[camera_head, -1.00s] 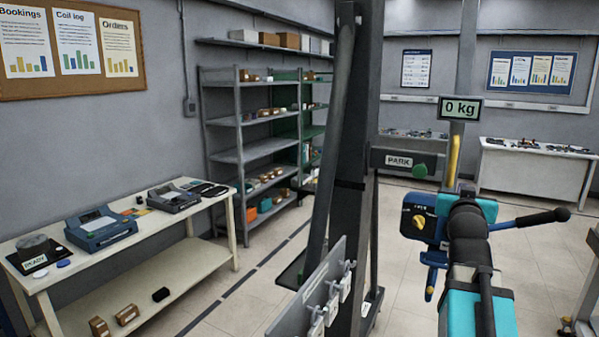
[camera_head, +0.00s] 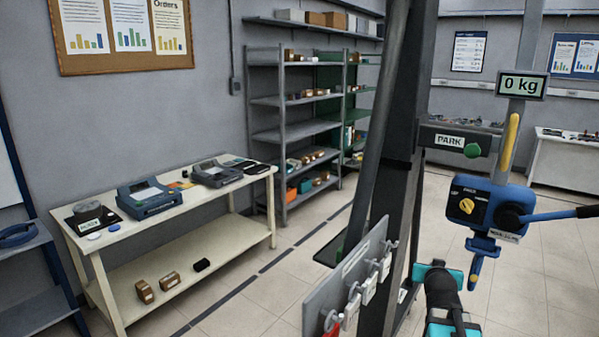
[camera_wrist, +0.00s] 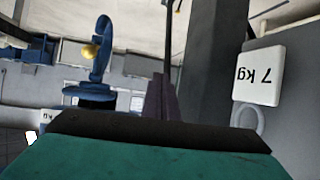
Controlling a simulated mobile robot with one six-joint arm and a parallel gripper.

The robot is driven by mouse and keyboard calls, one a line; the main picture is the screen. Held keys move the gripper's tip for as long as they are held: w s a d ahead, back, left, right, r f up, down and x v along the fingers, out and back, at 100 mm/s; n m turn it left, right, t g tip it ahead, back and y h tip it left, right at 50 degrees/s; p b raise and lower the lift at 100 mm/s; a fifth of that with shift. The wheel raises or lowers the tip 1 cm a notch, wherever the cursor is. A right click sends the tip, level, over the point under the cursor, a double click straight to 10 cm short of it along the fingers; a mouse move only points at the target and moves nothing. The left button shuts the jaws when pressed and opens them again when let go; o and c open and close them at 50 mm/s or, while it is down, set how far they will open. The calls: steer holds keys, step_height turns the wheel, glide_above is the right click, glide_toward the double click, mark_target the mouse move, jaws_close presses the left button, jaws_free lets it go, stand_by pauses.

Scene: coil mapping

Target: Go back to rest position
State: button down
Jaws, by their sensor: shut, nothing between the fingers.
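My gripper (camera_wrist: 162,92) shows in the wrist view as narrow dark fingers close together beyond my teal and black wrist housing. Nothing is held between them. In the head view my teal and black arm (camera_head: 440,290) is at the lower right, below the blue control box (camera_head: 486,212) with a yellow knob; its fingers cannot be made out there. The arm appears apart from the box.
A dark post (camera_head: 400,130) stands close to the left of my arm, with a hook panel (camera_head: 345,290) at its foot. A "7 kg" tag (camera_wrist: 259,74) hangs at the right in the wrist view. A cream bench (camera_head: 230,198) stands left; floor between is open.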

steer(key=s+a+f+g+y+b, duration=0.1)
steer(key=s+a+f, duration=0.15)
steer(key=f, duration=0.45)
steer(key=s+a+f+n+g, duration=0.1)
steer(key=a+f, duration=0.3)
steer(key=f, duration=0.4)
steer(key=s+a+f+g+y+b, duration=0.1)
steer(key=a+f, duration=0.2)
steer(key=f, duration=0.4)
steer(key=s+a+f+n+g+y, duration=0.15)
steer(key=s+a+f, duration=0.35)
steer(key=f, duration=0.5)
steer(key=s+a+f+g, duration=0.2)
steer(key=s+f+g, duration=0.1)
steer(key=s+f, duration=0.5)
steer(key=s+a+f+g+b, duration=0.2)
steer(key=s+a+f+g, duration=0.25)
steer(key=s+f, duration=0.9)
steer(key=s+a+n+g+y, duration=0.1)
steer(key=s+g, duration=0.1)
steer(key=s, duration=0.6)
steer(key=s+a+n+g, duration=0.1)
steer(key=s+a+g, duration=0.1)
steer(key=s, duration=0.5)
steer(key=shift+s+a+f+g+y, duration=0.25)
steer(key=shift+s+f+g+y, duration=0.15)
steer(key=shift+g, duration=0.3)
